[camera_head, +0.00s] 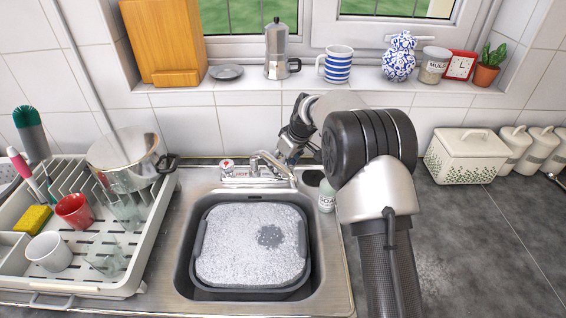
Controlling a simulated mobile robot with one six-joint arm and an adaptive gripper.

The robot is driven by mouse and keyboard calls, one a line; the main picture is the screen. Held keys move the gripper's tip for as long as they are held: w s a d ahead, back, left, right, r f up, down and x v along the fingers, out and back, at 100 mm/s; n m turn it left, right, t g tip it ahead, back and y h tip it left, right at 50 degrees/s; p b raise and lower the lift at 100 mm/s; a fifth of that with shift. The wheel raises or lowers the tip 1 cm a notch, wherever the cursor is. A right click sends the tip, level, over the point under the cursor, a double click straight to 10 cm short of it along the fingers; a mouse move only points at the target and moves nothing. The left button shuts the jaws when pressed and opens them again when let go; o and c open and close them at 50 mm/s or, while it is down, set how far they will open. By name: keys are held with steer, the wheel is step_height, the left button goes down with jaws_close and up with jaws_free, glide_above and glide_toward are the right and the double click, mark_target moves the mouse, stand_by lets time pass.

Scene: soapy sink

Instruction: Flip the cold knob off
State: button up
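The metal tap (268,163) stands at the back edge of the sink, its curved spout angled toward the right. The hot knob (227,164), with a red mark, is at the tap's left end beside a "HOT" label. The cold knob is not clearly visible; the tap's right end is covered by my gripper and the spout. My gripper (288,152) is dark and small in the head view, behind my arm, pointing down close to the tap's right side. I cannot tell whether it touches anything, or whether its fingers are open or shut.
A grey basin (204,284) of suds fills the sink (183,272). A soap bottle (327,196) stands right of it, close to my arm. A dish rack (140,270) with a pot (123,148) is on the left. The right counter (480,240) is largely clear.

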steer(key=v, duration=1.2)
steer(key=shift+r, duration=0.1)
